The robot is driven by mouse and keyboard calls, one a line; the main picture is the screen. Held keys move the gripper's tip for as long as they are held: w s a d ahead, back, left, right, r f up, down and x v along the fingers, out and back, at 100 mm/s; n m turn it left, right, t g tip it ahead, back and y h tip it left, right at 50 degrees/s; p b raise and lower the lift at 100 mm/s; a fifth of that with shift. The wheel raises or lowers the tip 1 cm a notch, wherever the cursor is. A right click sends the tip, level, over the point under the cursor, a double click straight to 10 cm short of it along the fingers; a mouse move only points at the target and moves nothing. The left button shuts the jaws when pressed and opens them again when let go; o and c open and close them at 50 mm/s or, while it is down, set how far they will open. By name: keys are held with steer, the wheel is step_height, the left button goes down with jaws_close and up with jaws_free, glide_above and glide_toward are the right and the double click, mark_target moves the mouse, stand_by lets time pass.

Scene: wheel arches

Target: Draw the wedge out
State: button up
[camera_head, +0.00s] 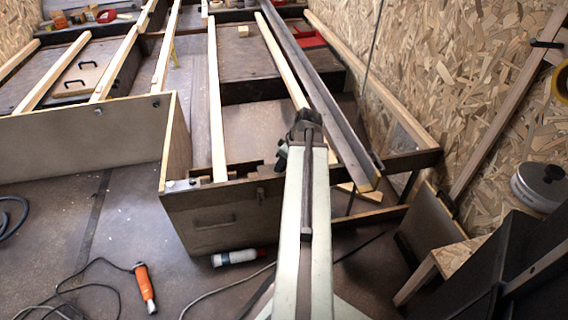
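My pale arm reaches from the bottom middle up to my gripper (305,122), which is dark and seen from behind. It is over the front part of a wooden frame, near the lower end of a pale wooden strip (282,62). The fingers are hidden, so I cannot tell if they are open or hold anything. No wedge can be made out for certain. A small pale block (243,32) lies on a dark surface at the back. A short pale wood piece (358,188) shows right of my arm, below a grey beam (330,110).
A wooden box front with a handle (215,221) stands left of my arm. An orange-handled tool (145,288) with a cable and a white bottle-like item (238,257) lie on the floor. A chipboard wall (450,70) and a pot (540,185) are at right.

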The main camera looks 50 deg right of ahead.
steer(key=shift+o, duration=1.1)
steer(key=shift+s+d, duration=0.1)
steer(key=p+v, duration=0.7)
steer(key=v, duration=0.1)
steer(key=shift+f, duration=0.1)
